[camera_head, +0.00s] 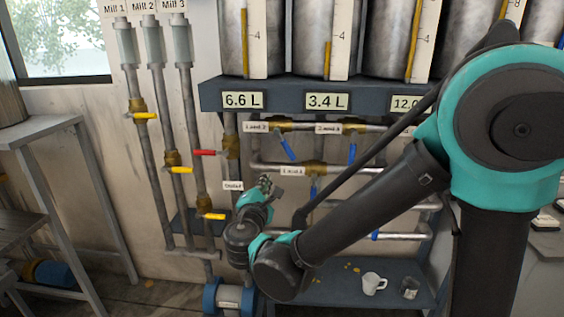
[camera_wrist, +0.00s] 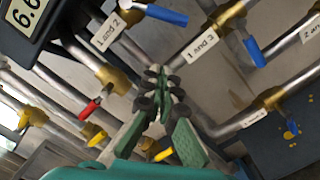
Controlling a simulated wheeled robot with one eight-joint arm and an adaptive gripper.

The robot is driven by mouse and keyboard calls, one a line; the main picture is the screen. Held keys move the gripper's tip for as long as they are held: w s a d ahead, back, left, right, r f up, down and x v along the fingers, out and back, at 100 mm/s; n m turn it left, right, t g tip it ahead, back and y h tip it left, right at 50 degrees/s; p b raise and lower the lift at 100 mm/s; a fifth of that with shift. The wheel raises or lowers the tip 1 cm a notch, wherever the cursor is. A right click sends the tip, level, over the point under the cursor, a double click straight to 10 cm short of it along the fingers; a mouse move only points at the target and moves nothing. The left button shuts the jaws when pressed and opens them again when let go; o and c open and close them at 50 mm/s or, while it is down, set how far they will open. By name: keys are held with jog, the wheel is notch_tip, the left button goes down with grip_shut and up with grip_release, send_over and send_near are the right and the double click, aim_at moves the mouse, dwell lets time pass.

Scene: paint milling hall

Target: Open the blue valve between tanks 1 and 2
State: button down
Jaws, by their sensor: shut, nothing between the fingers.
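The blue valve handle of the pipe labelled "1 and 2" (camera_head: 287,148) hangs slantwise, down and to the right, from its brass body under the tank shelf in the head view. In the wrist view this blue handle (camera_wrist: 166,16) is at the top, just right of the "1 and 2" label (camera_wrist: 107,32). My gripper (camera_head: 265,185) is below and left of that handle, apart from it, in front of the pipes. In the wrist view my gripper (camera_wrist: 159,78) has its fingers together with nothing between them.
Near it are the blue "2 and 3" handle (camera_head: 352,152), the blue "1 and 3" handle (camera_head: 313,188) and a red outlet handle (camera_head: 204,153). Yellow mill handles (camera_head: 180,170) are at left. A white mug (camera_head: 373,283) stands on the low shelf.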

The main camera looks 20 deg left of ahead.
aim_at(285, 145)
jog(key=w+d+r, duration=0.1)
jog(key=w+r, duration=0.1)
jog(key=w, duration=0.9)
jog(key=shift+m, duration=0.4)
jog(key=shift+w+d, duration=0.1)
jog(key=shift+d, duration=0.05)
jog(key=shift+d+n, duration=0.15)
jog(key=shift+n, duration=0.25)
